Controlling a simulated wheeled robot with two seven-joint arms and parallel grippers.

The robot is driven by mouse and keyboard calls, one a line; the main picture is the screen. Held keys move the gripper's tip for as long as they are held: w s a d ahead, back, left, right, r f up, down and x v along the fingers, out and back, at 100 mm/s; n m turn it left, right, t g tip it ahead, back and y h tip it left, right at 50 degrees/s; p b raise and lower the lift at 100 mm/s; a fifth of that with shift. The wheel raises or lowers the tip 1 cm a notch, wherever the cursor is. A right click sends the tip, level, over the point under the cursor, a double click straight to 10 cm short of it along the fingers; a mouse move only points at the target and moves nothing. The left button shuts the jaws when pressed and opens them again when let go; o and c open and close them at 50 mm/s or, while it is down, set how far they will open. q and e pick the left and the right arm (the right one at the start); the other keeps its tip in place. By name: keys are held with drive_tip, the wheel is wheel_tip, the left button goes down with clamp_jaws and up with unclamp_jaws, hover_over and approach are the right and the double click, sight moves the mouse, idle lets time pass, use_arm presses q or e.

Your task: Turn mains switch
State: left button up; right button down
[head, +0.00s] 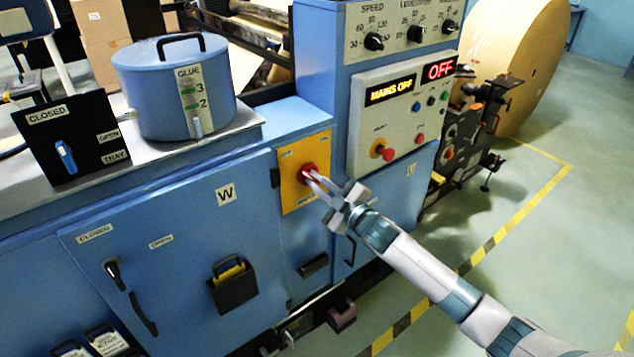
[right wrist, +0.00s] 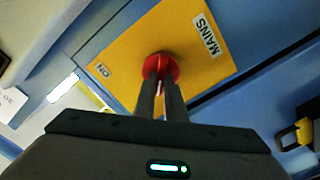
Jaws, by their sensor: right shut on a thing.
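The mains switch is a red knob (head: 307,172) on a yellow plate (head: 291,192) on the front of the blue machine. My right gripper (head: 318,182) reaches it from the right and is shut on the knob. In the right wrist view the two dark fingers (right wrist: 160,90) close on the red knob (right wrist: 157,64), hiding its lower part. The yellow plate (right wrist: 120,65) carries the words MAINS and, at its other end, a small label. A display (head: 390,90) on the panel above reads MAINS OFF, and a red display (head: 439,69) reads OFF. My left gripper is not in view.
A grey control panel (head: 360,140) with a red-and-yellow button stands right of the switch. A blue glue pot (head: 150,90) and a black CLOSED/OPEN tray lever board (head: 95,155) are at left. A large kraft roll (head: 510,60) stands at back right. Green floor is free at right.

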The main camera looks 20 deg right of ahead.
drive_tip(key=c, duration=1.8)
unclamp_jaws()
drive_tip(key=shift+s, duration=0.1)
drive_tip(key=shift+s+d+f, duration=0.1)
drive_tip(key=shift+s+d, duration=0.1)
drive_tip(key=shift+s, duration=0.2)
drive_tip(key=shift+b+v, duration=2.45)
drive_tip(key=shift+v, duration=5.75)
